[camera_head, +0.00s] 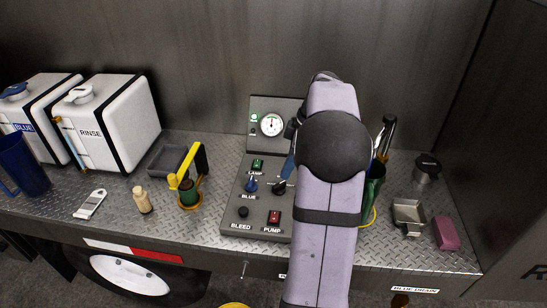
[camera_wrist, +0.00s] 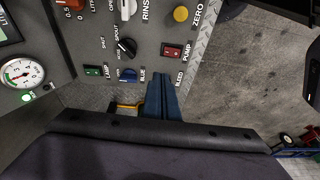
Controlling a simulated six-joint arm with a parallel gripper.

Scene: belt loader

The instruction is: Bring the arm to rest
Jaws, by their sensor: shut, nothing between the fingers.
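My gripper (camera_wrist: 161,88) shows in the wrist view as two dark blue fingers pressed together, with nothing between them. It hangs over the control panel (camera_wrist: 150,22), near the BLUE knob (camera_wrist: 128,75) and the lamp switch (camera_wrist: 93,71). I cannot tell the exact gap to the panel. In the head view my raised arm (camera_head: 325,205) crosses the right part of the control panel (camera_head: 233,215) and hides much of it. Most of the gripper is hidden behind the arm there.
On the metal bench stand a white RINSE tank (camera_head: 122,115), a blue jug (camera_head: 22,163), a small bottle (camera_head: 142,200) and a yellow-handled tool (camera_head: 187,170) at left. A gauge (camera_head: 270,124) stands behind the panel.

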